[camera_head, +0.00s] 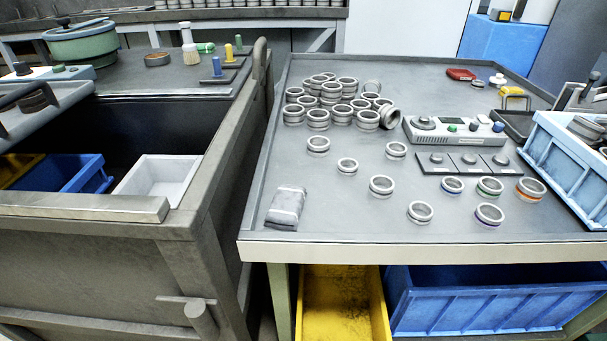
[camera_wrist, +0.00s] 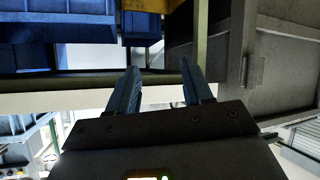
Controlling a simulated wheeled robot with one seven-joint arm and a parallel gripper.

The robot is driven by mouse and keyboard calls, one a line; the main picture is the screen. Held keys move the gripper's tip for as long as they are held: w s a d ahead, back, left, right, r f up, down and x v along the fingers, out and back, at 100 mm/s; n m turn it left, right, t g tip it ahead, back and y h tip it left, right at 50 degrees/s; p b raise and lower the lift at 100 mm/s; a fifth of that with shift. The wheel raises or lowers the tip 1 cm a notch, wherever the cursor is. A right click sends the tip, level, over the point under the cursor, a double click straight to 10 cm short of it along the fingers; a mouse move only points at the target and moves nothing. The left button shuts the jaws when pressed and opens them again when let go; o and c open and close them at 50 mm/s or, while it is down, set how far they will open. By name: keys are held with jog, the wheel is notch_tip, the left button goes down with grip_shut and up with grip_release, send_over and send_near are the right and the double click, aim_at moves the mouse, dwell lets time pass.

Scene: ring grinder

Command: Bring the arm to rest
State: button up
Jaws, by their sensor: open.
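My gripper (camera_wrist: 159,88) shows in the wrist view with its two blue-grey fingers apart and nothing between them. The wrist view looks upside down, with the table's pale edge and the bins beneath it beyond the fingers. My arm and gripper do not show in the head view. The worktable (camera_head: 290,180) fills the right half of the head view, and no part of my arm is over it there.
A pile of metal rings (camera_head: 340,100) and several single rings lie on the table, beside a control box (camera_head: 455,131). A light blue crate (camera_head: 570,160) stands at right. A yellow bin (camera_head: 340,300) and blue bin (camera_head: 490,300) sit below. A dark machine cabinet (camera_head: 100,260) stands left.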

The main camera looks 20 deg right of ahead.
notch_tip(320, 180, up, 28)
jog(key=s+m+t+p, duration=0.1)
jog(key=s+t+p, duration=0.1)
jog(key=p, duration=1.3)
jog(key=shift+s+d+m+t+p, duration=0.2)
jog(key=shift+s+m+t+p, duration=0.1)
jog(key=shift+s+m, duration=0.15)
jog(key=shift+f, duration=0.1)
jog(key=shift+c, duration=0.3)
